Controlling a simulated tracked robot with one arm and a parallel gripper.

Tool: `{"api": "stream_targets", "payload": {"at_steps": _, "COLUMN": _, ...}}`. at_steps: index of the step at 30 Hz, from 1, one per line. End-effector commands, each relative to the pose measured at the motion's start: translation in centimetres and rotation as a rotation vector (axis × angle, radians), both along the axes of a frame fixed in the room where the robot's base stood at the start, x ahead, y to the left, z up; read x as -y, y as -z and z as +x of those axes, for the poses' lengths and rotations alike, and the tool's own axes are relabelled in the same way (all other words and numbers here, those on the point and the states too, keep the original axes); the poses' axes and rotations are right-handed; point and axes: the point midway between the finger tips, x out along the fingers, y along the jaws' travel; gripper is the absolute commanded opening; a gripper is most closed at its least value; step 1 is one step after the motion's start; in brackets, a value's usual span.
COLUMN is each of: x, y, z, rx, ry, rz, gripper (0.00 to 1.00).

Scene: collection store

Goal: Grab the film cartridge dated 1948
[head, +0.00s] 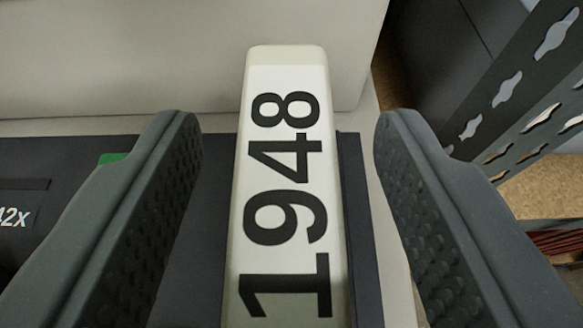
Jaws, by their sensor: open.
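The film cartridge dated 1948 (285,180) is a pale, narrow block with a white label, its black digits running up along its length. It stands in the middle of the head view, and its lower end is cut off by the frame. My gripper (283,130) is open, with one dark ribbed finger on each side of the cartridge. A gap shows between each finger and the cartridge, so neither finger appears to touch it.
A dark surface (60,160) lies to the left, with a label ending in "42x" (15,217) and a green patch. A pale box-like wall (150,60) is behind the cartridge. A dark slotted metal upright (520,75) stands at the right.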

Motion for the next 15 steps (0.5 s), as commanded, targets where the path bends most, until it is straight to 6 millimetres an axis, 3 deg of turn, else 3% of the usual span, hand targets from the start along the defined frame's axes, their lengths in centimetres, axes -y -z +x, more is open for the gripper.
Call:
{"api": "stream_targets", "payload": {"at_steps": 8, "x": -0.02, "y": 0.08, "z": 0.31, "rx": 0.0, "ry": 0.0, "rz": 0.0, "gripper": 0.49}}
{"api": "stream_targets", "payload": {"at_steps": 13, "x": -0.02, "y": 0.09, "z": 0.3, "rx": 0.0, "ry": 0.0, "rz": -0.001, "gripper": 0.02}}
{"api": "stream_targets", "payload": {"at_steps": 15, "x": -0.02, "y": 0.07, "z": 0.3, "rx": 0.0, "ry": 0.0, "rz": -0.001, "gripper": 0.0}}
